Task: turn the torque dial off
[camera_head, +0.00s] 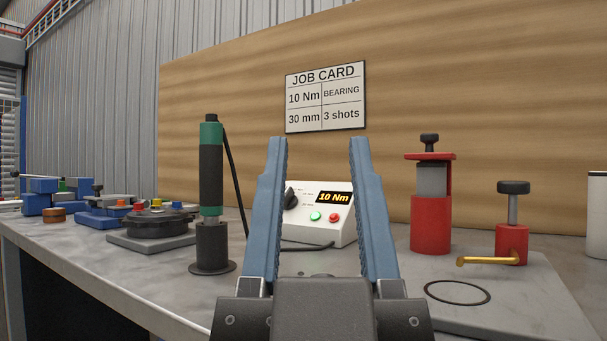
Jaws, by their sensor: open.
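The torque dial (291,198) is a dark round knob on the left of the front face of a white control box (322,232). The box's display (334,197) reads 10 Nm in yellow. Below it are a green button (316,216) and a red button (334,217). My gripper (318,145) is open and empty, its two blue fingers upright in front of the box. The left finger stands close beside the dial in the picture and hides the box's left edge. The small marks around the dial are too small to read.
A green and black driver (211,170) stands in a dark holder left of my gripper, with a cable. A red press (431,222) and a smaller red tool with a brass lever (488,260) stand on a grey plate at right. A black turntable (147,223) is further left.

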